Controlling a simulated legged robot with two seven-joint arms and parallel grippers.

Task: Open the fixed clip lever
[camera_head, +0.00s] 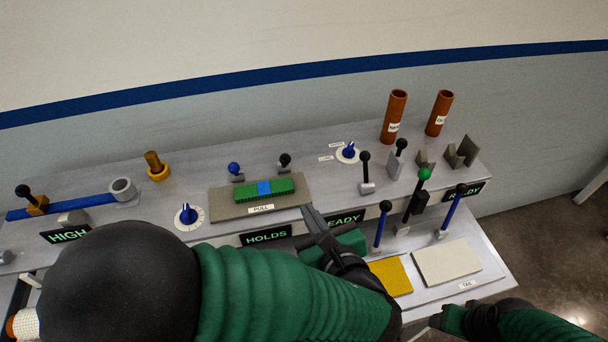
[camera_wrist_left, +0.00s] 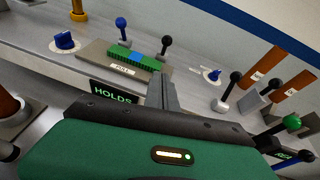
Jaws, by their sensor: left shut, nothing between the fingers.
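A green block with a blue middle band (camera_head: 264,189) lies on a grey plate (camera_head: 225,206) labelled PULL. Behind it stand two short levers, one with a blue ball (camera_head: 234,168) and one with a black ball (camera_head: 284,160); both also show in the left wrist view, blue (camera_wrist_left: 121,23) and black (camera_wrist_left: 166,42). No label marks either as the fixed clip lever. My left gripper (camera_head: 308,211) is shut and empty, its tips close to the plate's right front corner, apart from both levers. Its shut fingers show in the left wrist view (camera_wrist_left: 160,90). My right gripper (camera_head: 442,320) is partly visible at the bottom right; its jaws are unclear.
Right of the plate stand a black-ball lever (camera_head: 365,172), a green-ball lever (camera_head: 417,195), blue-shafted levers (camera_head: 380,226) and two brown tubes (camera_head: 393,117). A blue knob (camera_head: 187,214) sits left. A yellow pad (camera_head: 391,276) and pale pad (camera_head: 446,262) lie in front.

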